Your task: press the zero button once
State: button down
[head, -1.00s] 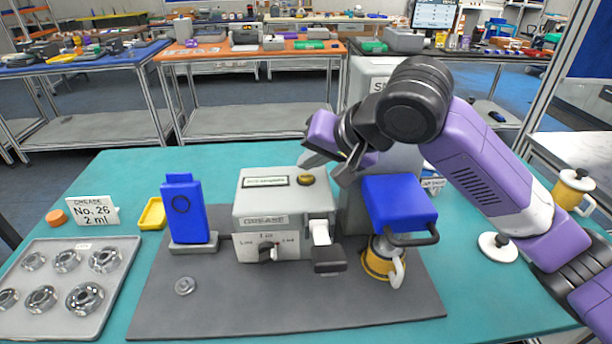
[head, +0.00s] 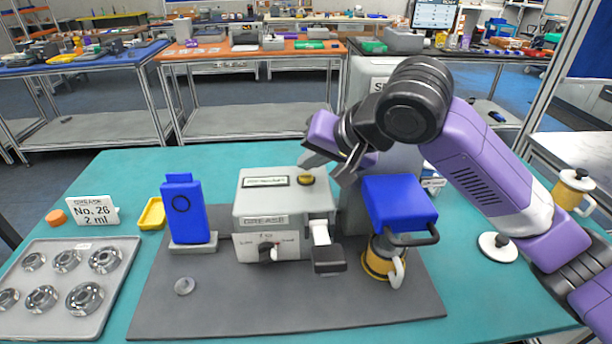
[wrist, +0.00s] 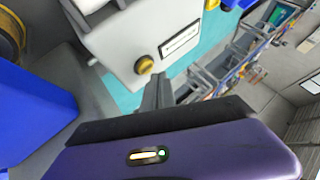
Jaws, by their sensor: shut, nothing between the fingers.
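The zero button is a round yellow button (head: 306,179) on top of the grey grease box (head: 285,205), near its back right corner. Beside it is a dark-framed white strip (head: 265,181) with print too small to read. My gripper (head: 304,163) is shut and empty, its tips just above and behind the button. In the wrist view the button (wrist: 144,66) sits close beside the tip of my gripper (wrist: 158,78). I cannot tell whether the tip touches it.
A blue upright device (head: 184,209) stands left. A tray of metal rings (head: 120,255) lies far left. The front of the grey mat (head: 290,305) is mostly clear.

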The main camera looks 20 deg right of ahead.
aim_at(309, 179)
jog(key=shift+f, duration=0.1)
jog(key=shift+f, duration=0.35)
jog(key=shift+f, duration=0.45)
dwell(0.9)
jog(key=shift+r, duration=0.15)
jog(key=shift+r+p, duration=0.7)
jog(key=shift+r, duration=0.05)
notch_tip(309, 179, up, 5)
jog(key=p, duration=0.5)
dwell(0.7)
